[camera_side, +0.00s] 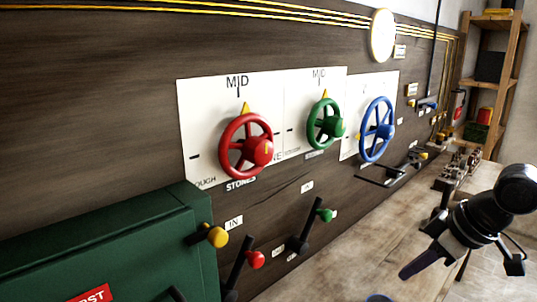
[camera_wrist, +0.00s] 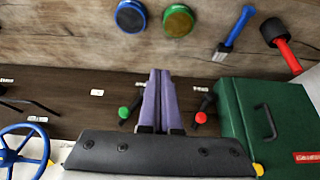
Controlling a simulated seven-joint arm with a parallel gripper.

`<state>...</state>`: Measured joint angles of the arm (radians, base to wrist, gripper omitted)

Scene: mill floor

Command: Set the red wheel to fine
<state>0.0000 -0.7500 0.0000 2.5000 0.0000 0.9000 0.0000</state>
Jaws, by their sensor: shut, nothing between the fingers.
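The red wheel (camera_side: 246,146) is mounted on a white dial plate (camera_side: 205,110) on the dark wooden wall in the side view. Its yellow pointer (camera_side: 245,108) stands at the top, at the MID mark. A label at the plate's lower left reads ROUGH; the lower-right label is partly hidden behind the wheel and ends in NE. My gripper (camera_side: 404,274) is at the lower right, over the bench and well apart from the wheel. In the wrist view its purple fingers (camera_wrist: 158,72) are together and empty. The red wheel cannot be made out in the wrist view.
A green wheel (camera_side: 325,123) and a blue wheel (camera_side: 377,130) are to the red wheel's right. Levers with a red knob (camera_side: 256,259) and a green knob (camera_side: 325,215) stick out below. A green box (camera_side: 110,250) stands at lower left. The bench (camera_wrist: 60,45) holds several loose items.

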